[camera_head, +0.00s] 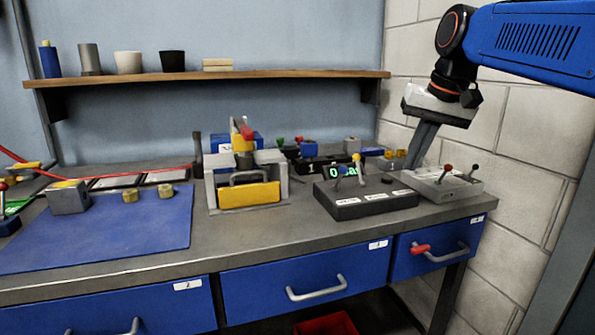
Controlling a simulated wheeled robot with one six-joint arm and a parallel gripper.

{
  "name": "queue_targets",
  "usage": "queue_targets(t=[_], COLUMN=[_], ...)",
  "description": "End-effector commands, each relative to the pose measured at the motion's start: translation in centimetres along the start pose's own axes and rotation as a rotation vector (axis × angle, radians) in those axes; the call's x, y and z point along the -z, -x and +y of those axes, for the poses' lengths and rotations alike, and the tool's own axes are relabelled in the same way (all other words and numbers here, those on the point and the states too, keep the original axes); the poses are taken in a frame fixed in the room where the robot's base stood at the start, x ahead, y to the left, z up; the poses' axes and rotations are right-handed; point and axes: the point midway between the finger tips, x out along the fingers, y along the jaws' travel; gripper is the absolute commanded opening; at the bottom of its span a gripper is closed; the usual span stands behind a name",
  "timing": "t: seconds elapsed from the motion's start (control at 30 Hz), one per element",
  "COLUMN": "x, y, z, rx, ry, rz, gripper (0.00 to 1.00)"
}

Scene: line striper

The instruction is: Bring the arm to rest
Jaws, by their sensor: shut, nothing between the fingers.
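My gripper (422,144) hangs at the right side of the view, on the end of my blue arm (530,45). Its two dark fingers are shut together with nothing between them. They point down and slightly left, over the right end of the workbench. In the picture the fingertips overlap the back of a grey control box (440,186) with small levers. I cannot tell how far above or behind that box the tips are.
A dark control box (365,200) with levers stands left of the grey box. A grey and yellow fixture (248,192) stands mid-bench. A blue mat (110,235) lies at left. A wooden shelf (210,76) holds cups. A brick wall (525,140) is close at right.

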Motion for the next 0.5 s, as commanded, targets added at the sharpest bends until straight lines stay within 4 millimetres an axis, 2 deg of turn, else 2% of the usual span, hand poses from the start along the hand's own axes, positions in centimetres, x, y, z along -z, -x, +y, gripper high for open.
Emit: queue_targets(t=[0.03,0.27,0.5], x=[-1.9,-9.5,-17.8], y=[-0.7,-4.9,-10.4], z=[0.7,3.9,7.4], rx=[-0.007,-0.045,-0.084], ry=[0.007,0.052,0.106], rz=[0.008,0.041,0.075], gripper=[0.00,0.00,0.00])
